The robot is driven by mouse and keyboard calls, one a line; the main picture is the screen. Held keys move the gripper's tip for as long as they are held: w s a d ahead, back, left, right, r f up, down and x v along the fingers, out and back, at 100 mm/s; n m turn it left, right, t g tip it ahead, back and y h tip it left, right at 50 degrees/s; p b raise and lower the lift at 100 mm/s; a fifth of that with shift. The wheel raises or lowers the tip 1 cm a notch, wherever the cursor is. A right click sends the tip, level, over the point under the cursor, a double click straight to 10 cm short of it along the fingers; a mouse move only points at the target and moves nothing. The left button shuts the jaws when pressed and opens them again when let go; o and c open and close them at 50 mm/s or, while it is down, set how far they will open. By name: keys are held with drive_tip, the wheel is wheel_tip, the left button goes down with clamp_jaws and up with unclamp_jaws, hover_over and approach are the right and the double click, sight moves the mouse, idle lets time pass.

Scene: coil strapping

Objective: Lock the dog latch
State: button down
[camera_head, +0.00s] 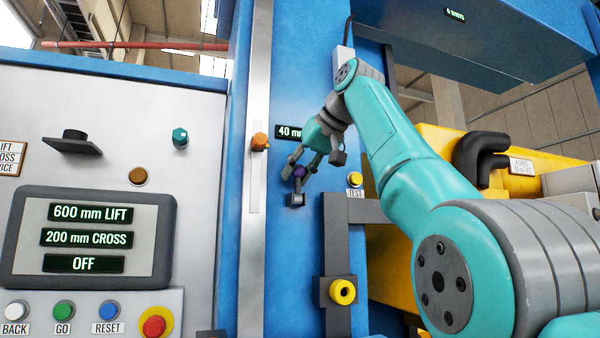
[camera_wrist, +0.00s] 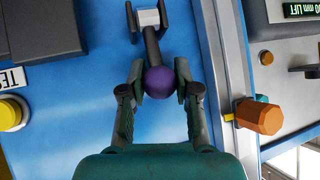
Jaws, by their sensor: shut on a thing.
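The dog latch has a dark lever with a purple ball knob (camera_head: 299,172) and a small dark bracket (camera_head: 295,200) on the blue column. In the wrist view its purple knob (camera_wrist: 161,81) sits at the end of a short dark lever (camera_wrist: 152,48), which runs to a light grey block (camera_wrist: 148,18) between dark bracket sides. My gripper (camera_head: 300,169) is shut on the purple knob, with one finger on each side; its fingers also show in the wrist view (camera_wrist: 161,76). In the head view the fingers partly hide the lever.
An orange knob (camera_head: 259,141) on a metal strip stands close left of my gripper. A yellow TEST button (camera_head: 355,179) is to the right. A dark frame (camera_head: 337,240) with a yellow ring (camera_head: 342,291) is below right. A control panel (camera_head: 90,236) fills the left.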

drive_tip(key=shift+s+d+f, duration=0.1)
drive_tip(key=shift+f, duration=0.05)
idle(0.5)
drive_tip(key=c, duration=0.8)
unclamp_jaws()
drive_tip(key=shift+d+t, duration=0.1)
drive_tip(key=shift+t, duration=0.2)
